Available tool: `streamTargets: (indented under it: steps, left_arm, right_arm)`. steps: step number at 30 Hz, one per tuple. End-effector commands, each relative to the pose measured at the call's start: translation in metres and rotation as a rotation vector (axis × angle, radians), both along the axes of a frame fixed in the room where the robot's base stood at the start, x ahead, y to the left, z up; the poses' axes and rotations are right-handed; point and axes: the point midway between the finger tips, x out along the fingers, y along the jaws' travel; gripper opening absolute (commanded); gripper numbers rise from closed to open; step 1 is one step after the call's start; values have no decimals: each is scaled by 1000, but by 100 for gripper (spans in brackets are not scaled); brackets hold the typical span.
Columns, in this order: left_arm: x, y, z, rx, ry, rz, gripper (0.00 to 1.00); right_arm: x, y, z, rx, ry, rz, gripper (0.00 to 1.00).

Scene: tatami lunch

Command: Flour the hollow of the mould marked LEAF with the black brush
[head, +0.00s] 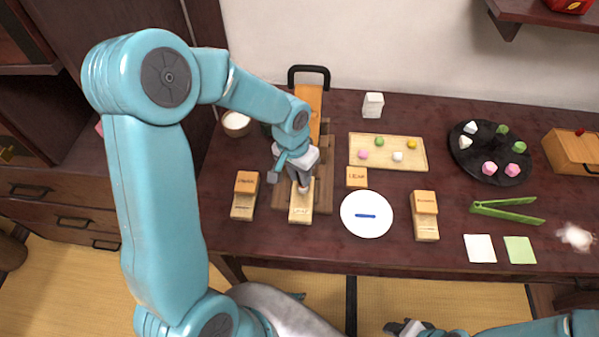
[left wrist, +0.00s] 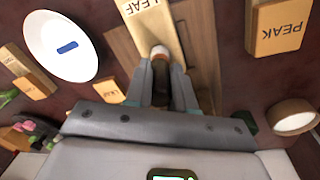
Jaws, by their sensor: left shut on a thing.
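The mould marked LEAF (head: 299,214) lies on a wooden base near the table's front; its label end also shows in the left wrist view (left wrist: 141,9). My left gripper (head: 303,187) is over the mould, shut on the black brush (left wrist: 161,92). The brush's pale tip (left wrist: 159,52) points down at the mould; I cannot tell whether it touches. The hollow is largely hidden by the gripper and brush. My right gripper (head: 408,328) is at the bottom edge, away from the table things; its jaws are unclear.
A wooden block marked PEAK (head: 246,182) stands left of the mould. A small wooden block (head: 357,177) and a white plate (head: 366,226) with a blue strip are to its right. A round bowl (head: 236,124) is behind left. Green tongs (head: 508,210) lie at right.

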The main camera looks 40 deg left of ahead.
Motion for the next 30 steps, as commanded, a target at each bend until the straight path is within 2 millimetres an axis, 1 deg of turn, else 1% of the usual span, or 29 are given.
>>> streamTargets:
  steps: [5, 16, 25, 30]
  left_arm:
    - [3, -1, 0, -1, 0, 0, 0]
    - [-1, 6, 1, 0, -2, 1, 0]
    - [4, 5, 0, 0, -2, 0, 0]
    - [3, 4, 0, 0, -2, 0, 0]
  right_arm:
    - [0, 0, -1, 0, 0, 0, 43]
    - [0, 0, -2, 0, 0, 0, 43]
    - [0, 0, -4, 0, 0, 0, 43]
    - [0, 0, -5, 0, 0, 0, 43]
